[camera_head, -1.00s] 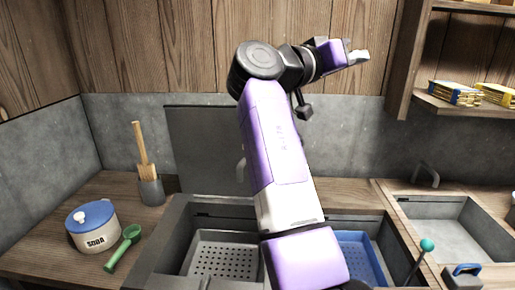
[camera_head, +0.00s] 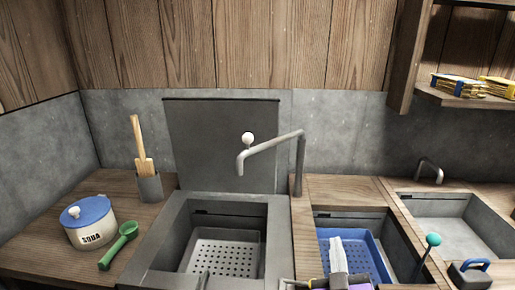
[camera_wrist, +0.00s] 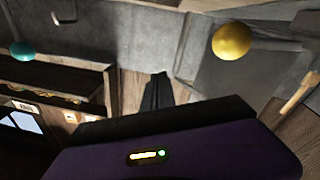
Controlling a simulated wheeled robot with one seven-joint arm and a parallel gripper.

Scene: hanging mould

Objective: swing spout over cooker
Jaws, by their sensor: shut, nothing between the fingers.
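The grey spout (camera_head: 268,146) rises from a post behind the counter and reaches left, its bent end hanging over the back right part of the cooker. A pale ball knob (camera_head: 248,138) stands above its outer end. The cooker (camera_head: 176,232) is a dark grey well with a perforated basket inside; its lid (camera_head: 222,140) stands open behind. My gripper (camera_head: 337,244) is low at the front, over the blue tray and right of the cooker, apart from the spout. Its dark fingers (camera_wrist: 158,92) are together and empty in the wrist view.
A blue perforated tray (camera_head: 376,258) lies in the middle well. A teal-knobbed lever (camera_head: 432,240) stands right of it, before the sink (camera_head: 443,235).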

